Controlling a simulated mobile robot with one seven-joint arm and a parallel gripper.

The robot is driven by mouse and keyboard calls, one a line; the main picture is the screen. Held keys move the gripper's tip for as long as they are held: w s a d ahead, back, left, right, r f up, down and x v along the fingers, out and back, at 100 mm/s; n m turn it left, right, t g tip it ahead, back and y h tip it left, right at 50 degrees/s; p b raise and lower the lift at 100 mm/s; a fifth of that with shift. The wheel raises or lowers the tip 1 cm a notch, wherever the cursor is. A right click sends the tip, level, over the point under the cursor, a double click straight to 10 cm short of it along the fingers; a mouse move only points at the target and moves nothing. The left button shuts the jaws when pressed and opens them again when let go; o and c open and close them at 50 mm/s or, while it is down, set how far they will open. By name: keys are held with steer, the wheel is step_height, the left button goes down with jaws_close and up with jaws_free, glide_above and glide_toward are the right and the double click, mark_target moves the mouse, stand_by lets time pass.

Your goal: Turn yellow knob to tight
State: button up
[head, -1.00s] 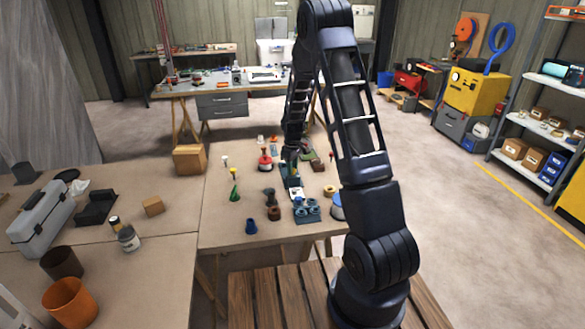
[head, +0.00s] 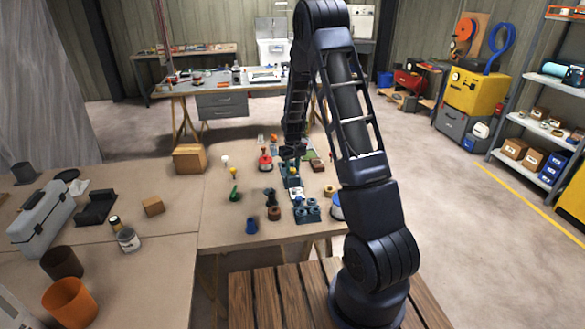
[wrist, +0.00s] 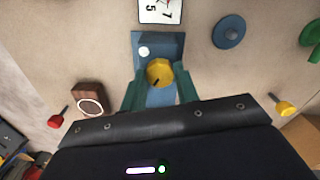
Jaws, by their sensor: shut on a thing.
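The yellow knob (wrist: 160,70) sits on a blue-grey block (wrist: 143,39) in the wrist view. A dark mark shows on the knob's lower left edge. My gripper (wrist: 160,76) has its green fingers on the left and right sides of the knob and is shut on it. A small white round spot (wrist: 144,51) is on the block, up and left of the knob. In the head view my gripper (head: 291,157) is over the far part of the near table, and the knob there is too small to make out clearly.
A white card with figures (wrist: 160,10) lies beyond the block. A blue disc (wrist: 229,32) is to its right, and a brown block with a pale ring (wrist: 89,102) to its left. Red (wrist: 57,121) and yellow (wrist: 285,107) headed pieces stand nearby. A cardboard box (head: 188,158) stands at the table's left.

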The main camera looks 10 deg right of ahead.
mark_target(293, 169)
steer(key=m, duration=0.5)
steer(key=shift+m, duration=0.3)
steer(key=m, duration=1.2)
steer(key=shift+m, duration=0.3)
steer(key=m, duration=0.5)
steer(key=shift+m, duration=0.4)
steer(key=o, duration=1)
steer(key=shift+c, duration=0.2)
step_height(293, 169, up, 11)
